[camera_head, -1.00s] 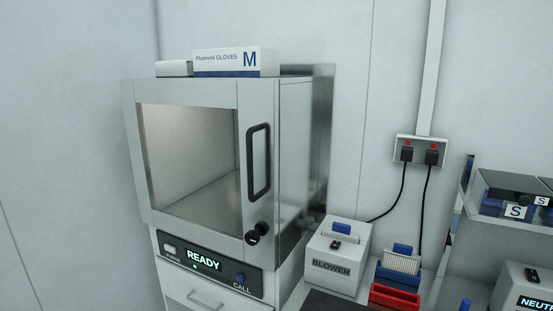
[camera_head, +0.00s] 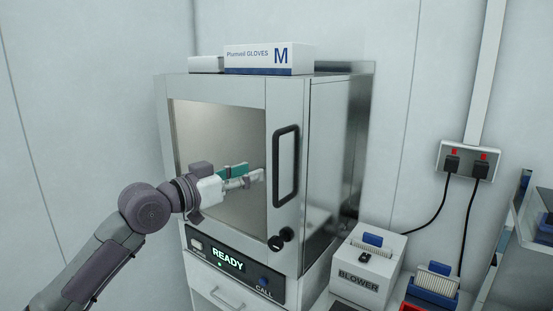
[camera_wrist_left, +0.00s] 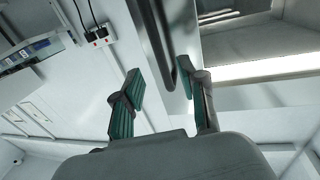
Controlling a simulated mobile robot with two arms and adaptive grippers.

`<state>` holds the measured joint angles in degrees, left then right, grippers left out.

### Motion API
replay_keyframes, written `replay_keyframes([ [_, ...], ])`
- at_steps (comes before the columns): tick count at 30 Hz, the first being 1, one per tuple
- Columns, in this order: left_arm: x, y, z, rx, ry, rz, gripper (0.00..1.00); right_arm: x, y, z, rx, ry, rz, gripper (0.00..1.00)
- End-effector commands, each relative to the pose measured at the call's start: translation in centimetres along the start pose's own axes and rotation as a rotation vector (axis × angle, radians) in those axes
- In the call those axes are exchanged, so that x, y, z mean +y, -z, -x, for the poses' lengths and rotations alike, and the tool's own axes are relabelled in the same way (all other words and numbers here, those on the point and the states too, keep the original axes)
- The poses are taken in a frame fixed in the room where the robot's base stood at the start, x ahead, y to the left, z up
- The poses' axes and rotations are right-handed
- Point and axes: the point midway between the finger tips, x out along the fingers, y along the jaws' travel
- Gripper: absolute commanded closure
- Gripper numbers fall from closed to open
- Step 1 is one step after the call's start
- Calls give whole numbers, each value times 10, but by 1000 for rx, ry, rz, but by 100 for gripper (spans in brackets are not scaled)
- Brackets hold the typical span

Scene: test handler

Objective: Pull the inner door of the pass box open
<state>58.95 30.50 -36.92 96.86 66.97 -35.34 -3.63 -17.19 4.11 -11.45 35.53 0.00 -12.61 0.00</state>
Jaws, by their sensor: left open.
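The pass box (camera_head: 333,150) is a steel cabinet with a windowed door (camera_head: 284,100), which looks closed. A black upright handle (camera_head: 286,167) is on the door's right side, with a black knob (camera_head: 281,240) below it. My left gripper (camera_head: 252,174) is in front of the window, left of the handle and apart from it in the picture. In the left wrist view its teal-padded fingers (camera_wrist_left: 158,70) are spread and empty. The dark handle (camera_wrist_left: 163,45) shows between and beyond them; the depth gap is unclear. My right gripper is not in view.
A glove box (camera_head: 268,58) lies on top of the pass box. The panel below the door reads READY (camera_head: 228,259). A blower unit (camera_head: 368,262) stands close at the right, with a wall socket (camera_head: 468,160) above. Space in front of the handle looks clear.

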Motion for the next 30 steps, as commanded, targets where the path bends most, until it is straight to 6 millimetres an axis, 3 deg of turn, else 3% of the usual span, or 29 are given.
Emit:
replay_keyframes([
  [6,0,4,-47,0,-1,3,59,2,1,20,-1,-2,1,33],
  [12,0,2,-74,0,0,2,59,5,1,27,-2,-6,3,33],
  [25,0,0,-83,0,1,0,59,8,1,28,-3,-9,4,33],
  [30,0,0,-83,0,1,0,87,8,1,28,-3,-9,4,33],
])
